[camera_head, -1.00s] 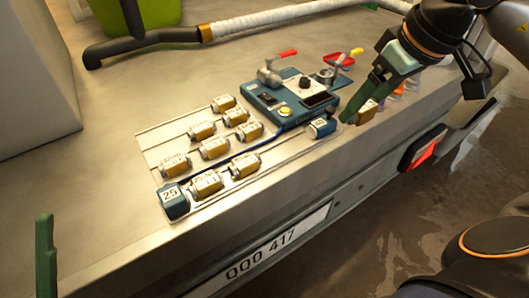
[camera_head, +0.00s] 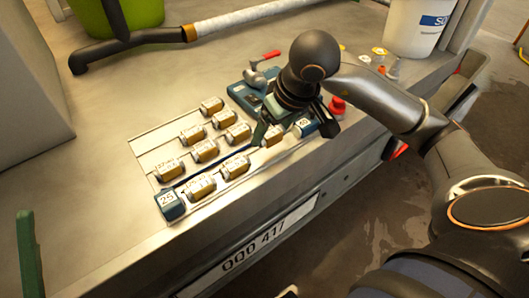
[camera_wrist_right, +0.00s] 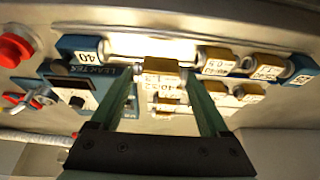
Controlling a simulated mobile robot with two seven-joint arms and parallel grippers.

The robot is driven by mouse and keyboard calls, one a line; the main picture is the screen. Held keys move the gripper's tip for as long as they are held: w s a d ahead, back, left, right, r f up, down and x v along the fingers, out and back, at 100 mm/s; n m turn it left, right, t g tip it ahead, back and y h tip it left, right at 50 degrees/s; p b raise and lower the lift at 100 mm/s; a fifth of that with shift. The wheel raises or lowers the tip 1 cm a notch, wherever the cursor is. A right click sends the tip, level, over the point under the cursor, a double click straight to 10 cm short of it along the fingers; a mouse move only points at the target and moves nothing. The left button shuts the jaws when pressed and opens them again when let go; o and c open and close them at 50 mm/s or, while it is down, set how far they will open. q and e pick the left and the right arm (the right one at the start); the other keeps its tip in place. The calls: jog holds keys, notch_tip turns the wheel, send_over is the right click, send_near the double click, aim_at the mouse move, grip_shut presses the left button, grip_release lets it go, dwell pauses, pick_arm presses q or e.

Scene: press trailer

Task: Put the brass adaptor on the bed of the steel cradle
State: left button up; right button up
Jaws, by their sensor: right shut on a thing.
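My right gripper (camera_head: 266,133) is shut on a brass adaptor (camera_head: 275,137) with a white label, which also shows between the green fingers in the right wrist view (camera_wrist_right: 160,66). The steel cradle (camera_wrist_right: 150,47) is the bright long bed between the blue end blocks marked 40 (camera_head: 304,127) and 25 (camera_head: 170,204). The held adaptor is over or at the bed beside the 40 block; I cannot tell if it touches. Two other brass adaptors (camera_head: 236,167) (camera_head: 201,186) lie along the bed towards 25. Of my left gripper, only one green finger (camera_head: 29,255) shows at the left.
More labelled brass adaptors (camera_head: 205,151) lie in rows behind the cradle. A blue leak tester (camera_head: 248,90) with a red-handled valve stands behind my right gripper. A red knob (camera_head: 337,106) is beside it. The left part of the steel deck (camera_head: 90,190) is clear.

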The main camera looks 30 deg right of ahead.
aim_at(268, 143)
jog(key=shift+w+a+f, duration=0.15)
jog(key=shift+w+f, duration=0.05)
jog(key=shift+f, duration=0.1)
jog(key=shift+w+a+f+b, duration=0.15)
jog(key=shift+f+b, duration=0.55)
jog(key=shift+f, duration=1.1)
jog(key=shift+f, duration=0.1)
jog(key=o, duration=1.3)
jog(key=shift+o, duration=0.2)
